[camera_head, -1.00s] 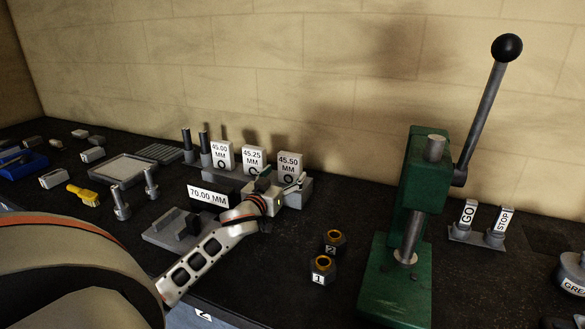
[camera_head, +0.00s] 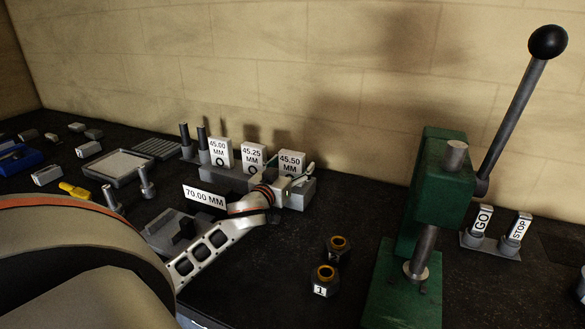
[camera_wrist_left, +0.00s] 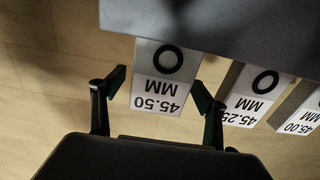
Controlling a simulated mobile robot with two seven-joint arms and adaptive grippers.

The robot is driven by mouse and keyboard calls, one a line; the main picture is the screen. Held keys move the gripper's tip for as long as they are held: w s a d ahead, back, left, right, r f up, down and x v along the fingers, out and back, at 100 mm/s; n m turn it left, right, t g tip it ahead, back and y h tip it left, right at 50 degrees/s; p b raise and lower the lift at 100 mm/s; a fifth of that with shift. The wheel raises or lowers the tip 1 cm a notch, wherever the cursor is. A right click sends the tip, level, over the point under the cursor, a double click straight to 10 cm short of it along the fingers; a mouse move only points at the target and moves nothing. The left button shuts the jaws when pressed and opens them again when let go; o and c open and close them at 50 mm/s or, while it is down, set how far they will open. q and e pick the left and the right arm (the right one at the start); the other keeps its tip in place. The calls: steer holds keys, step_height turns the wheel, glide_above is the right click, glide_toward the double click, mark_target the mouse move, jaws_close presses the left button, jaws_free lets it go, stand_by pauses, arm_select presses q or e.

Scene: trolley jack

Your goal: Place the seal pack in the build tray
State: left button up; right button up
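Three white label-faced packs stand in a row on a grey rack (camera_head: 222,176): 45.00 MM (camera_head: 220,152), 45.25 MM (camera_head: 253,157) and 45.50 MM (camera_head: 291,162). My left gripper (camera_head: 293,178) is at the front of the 45.50 pack. In the left wrist view my left gripper (camera_wrist_left: 160,90) is open, with one finger on either side of the 45.50 pack (camera_wrist_left: 165,85); a gap shows at the left finger, and contact at the right finger cannot be told. A light shallow tray (camera_head: 118,166) lies at the left; no label shows on it. My right gripper is not in view.
A green press (camera_head: 425,195) with a long lever stands at the right. GO and STOP blocks (camera_head: 481,220) stand beyond. A 70.00 MM sign (camera_head: 205,195), upright pins (camera_head: 147,182) and a yellow item (camera_head: 74,190) are near my arm.

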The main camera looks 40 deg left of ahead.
arm_select(q)
steer(key=c, duration=1.2)
steer(key=shift+o, duration=0.2)
step_height(320, 180, up, 20)
steer(key=shift+f, duration=0.1)
